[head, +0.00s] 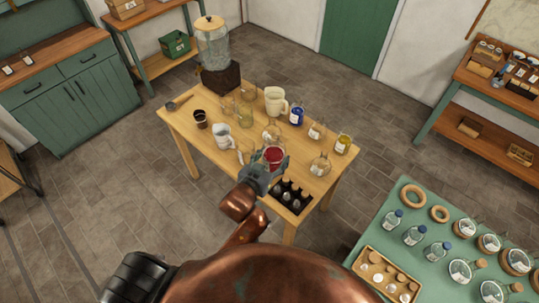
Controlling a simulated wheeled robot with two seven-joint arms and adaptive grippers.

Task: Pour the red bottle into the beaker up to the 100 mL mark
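A glass vessel with red contents (273,155), which looks like the red bottle, is at the front of the wooden table (205,155). My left gripper (268,168) is at its near side, with the fingers seeming to close around it. Whether it touches the table is unclear. Several clear glass vessels stand behind it, including a tall one (245,116) that may be the beaker. No markings are readable at this size. My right gripper is not in view.
A large glass dispenser (212,45) is at the back. A green table (408,265) stands right.

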